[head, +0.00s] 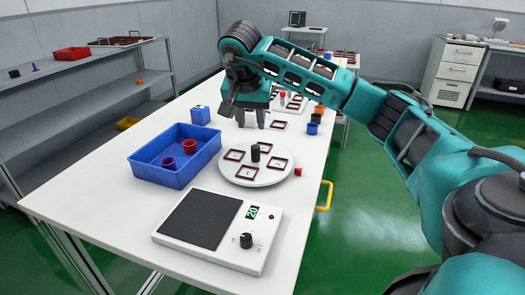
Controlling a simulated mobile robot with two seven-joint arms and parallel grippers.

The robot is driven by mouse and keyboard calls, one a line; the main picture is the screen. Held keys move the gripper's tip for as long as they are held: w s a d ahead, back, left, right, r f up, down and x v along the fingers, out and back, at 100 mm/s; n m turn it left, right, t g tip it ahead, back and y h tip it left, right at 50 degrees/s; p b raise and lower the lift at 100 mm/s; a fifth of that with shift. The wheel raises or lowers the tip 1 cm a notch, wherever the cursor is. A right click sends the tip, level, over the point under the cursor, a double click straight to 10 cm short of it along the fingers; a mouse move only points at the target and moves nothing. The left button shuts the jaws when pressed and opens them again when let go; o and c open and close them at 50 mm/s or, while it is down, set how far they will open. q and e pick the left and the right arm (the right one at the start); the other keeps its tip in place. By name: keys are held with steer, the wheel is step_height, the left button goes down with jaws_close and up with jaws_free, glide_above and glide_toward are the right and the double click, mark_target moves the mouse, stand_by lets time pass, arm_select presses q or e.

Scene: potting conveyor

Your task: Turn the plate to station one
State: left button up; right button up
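The round white plate (257,178) lies on the table, with several dark red square frames on it. A black upright knob (255,153) stands at its middle. My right gripper (251,119) points down above the far side of the plate, beyond the knob in the picture. My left gripper is out of view. No station label can be read.
A blue crate (153,178) with small pots stands left of the plate. A white scale with a dark pad (200,218) lies in front. A small red block (298,172) sits by the plate's right edge. A blue pot (313,128) stands farther back.

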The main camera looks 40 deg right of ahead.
mark_target(255, 147)
steer(key=b+x, duration=0.1)
steer(key=x, duration=1.1)
steer(key=shift+f, duration=0.2)
steer(key=shift+c, duration=0.2)
jaws_close()
